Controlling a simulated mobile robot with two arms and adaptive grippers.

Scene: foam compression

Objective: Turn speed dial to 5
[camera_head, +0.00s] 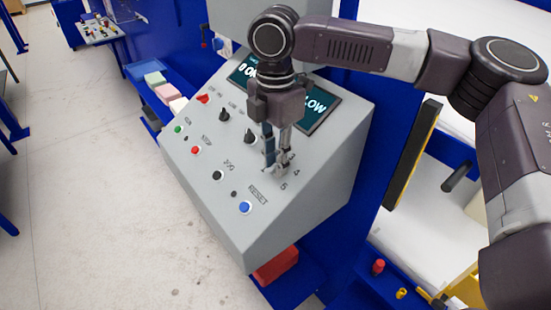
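A slanted grey control panel (310,180) fills the middle of the head view. My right gripper (276,168) points down at its right-hand part, with its two fingers close together and a narrow gap between them. The fingertips are at the spot with the printed numbers 4 and 5 (284,186) beside them. The speed dial is hidden behind the fingers, so its setting and whether they grip it cannot be told. My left gripper is not in view.
Two black knobs (249,136), a red switch (203,99), green, red and black buttons and a blue reset button (245,207) sit left of and below the gripper. Screens (318,108) stand behind it. A blue tray with foam blocks (168,92) is left of the panel.

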